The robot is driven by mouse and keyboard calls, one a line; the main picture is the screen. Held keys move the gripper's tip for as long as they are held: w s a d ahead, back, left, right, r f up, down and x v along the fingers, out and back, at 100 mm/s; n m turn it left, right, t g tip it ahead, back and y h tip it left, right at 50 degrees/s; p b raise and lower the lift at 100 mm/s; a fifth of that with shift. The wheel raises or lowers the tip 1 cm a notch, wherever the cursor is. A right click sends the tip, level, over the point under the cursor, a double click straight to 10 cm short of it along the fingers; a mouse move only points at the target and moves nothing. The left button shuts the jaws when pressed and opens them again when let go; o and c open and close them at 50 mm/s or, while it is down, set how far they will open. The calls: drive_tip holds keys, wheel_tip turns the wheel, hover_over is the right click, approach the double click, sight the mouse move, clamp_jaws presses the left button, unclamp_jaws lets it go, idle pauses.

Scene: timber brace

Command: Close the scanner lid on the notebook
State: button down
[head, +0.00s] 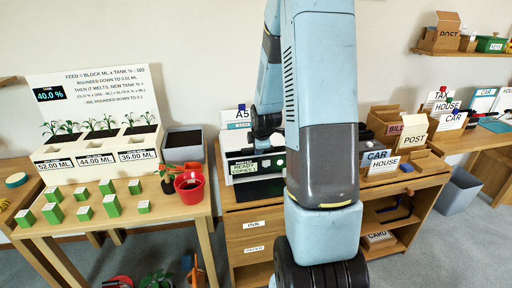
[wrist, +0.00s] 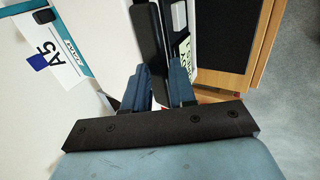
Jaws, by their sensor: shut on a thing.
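The scanner (head: 258,165) is a white and dark machine on the wooden cabinet in the middle of the head view, partly hidden by my arm. I cannot make out the notebook in either view, nor the lid's exact angle.
An A5 sign (wrist: 50,55) is close to the left of my gripper in the wrist view. Card boxes (head: 415,127) stand on the right. Grey floor shows between the furniture.

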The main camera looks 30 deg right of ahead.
drive_tip(key=shift+s+f+g, duration=0.3)
drive_tip(key=shift+s+f, duration=0.3)
drive_tip(key=shift+f, duration=0.25)
drive_tip(key=c, duration=1.2)
unclamp_jaws()
drive_tip(key=shift+w+f, duration=0.1)
drive_tip(key=shift+c, duration=0.2)
drive_tip(key=shift+o, duration=0.4)
drive_tip(key=shift+d, duration=0.15)
drive_tip(key=shift+r, duration=0.2)
drive_tip(key=v, duration=1.4)
drive_tip(key=shift+w+r, duration=0.15)
drive_tip(key=shift+w, duration=0.05)
